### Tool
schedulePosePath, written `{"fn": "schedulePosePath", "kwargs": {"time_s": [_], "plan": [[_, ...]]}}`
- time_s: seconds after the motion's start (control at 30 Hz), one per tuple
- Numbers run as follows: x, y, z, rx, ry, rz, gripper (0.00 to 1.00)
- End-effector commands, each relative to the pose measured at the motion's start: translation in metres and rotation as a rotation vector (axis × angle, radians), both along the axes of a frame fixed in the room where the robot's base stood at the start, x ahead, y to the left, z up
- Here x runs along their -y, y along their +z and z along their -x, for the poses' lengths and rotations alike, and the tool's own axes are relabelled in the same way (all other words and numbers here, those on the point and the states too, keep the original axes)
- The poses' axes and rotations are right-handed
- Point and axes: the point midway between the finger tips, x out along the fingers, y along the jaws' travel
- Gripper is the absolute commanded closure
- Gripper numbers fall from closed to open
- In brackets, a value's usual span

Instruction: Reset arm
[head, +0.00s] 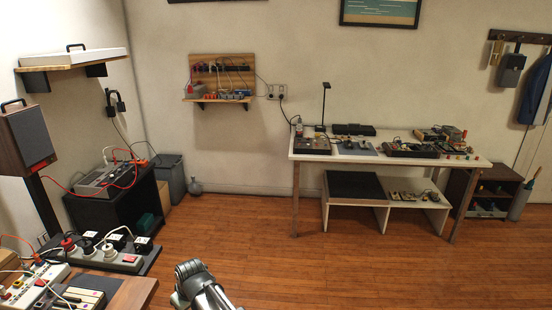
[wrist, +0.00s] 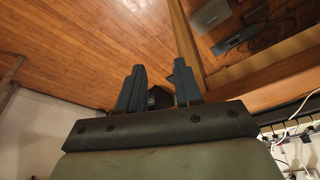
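My gripper (wrist: 158,86) shows in the wrist view with its two dark fingers apart and nothing between them. In that view it is over the wooden floor (wrist: 90,40), beside a wooden table edge on the right. In the head view only a grey rounded part of my arm (head: 202,290) shows at the bottom middle, and the fingers are out of sight.
A wooden table (head: 130,292) with power strips and devices stands at the lower left. A black cabinet (head: 150,195) is behind it. A white workbench (head: 390,160) with electronics stands at the back right. The floor between is clear.

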Motion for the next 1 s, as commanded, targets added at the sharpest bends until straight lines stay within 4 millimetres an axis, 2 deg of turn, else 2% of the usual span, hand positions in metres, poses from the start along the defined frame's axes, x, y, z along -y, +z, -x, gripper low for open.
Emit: {"fn": "schedulePosePath", "kwargs": {"time_s": [0.03, 0.2, 0.5, 0.77, 1.0], "plan": [[0.024, -0.007, -0.009, -0.01, -0.044, 0.009, 0.66], [0.093, -0.028, -0.036, -0.04, -0.178, 0.036, 0.66], [0.215, -0.061, -0.061, -0.098, -0.417, 0.079, 0.66], [0.318, -0.087, -0.06, -0.152, -0.623, 0.11, 0.66], [0.404, -0.107, -0.044, -0.205, -0.808, 0.133, 0.66]]}}
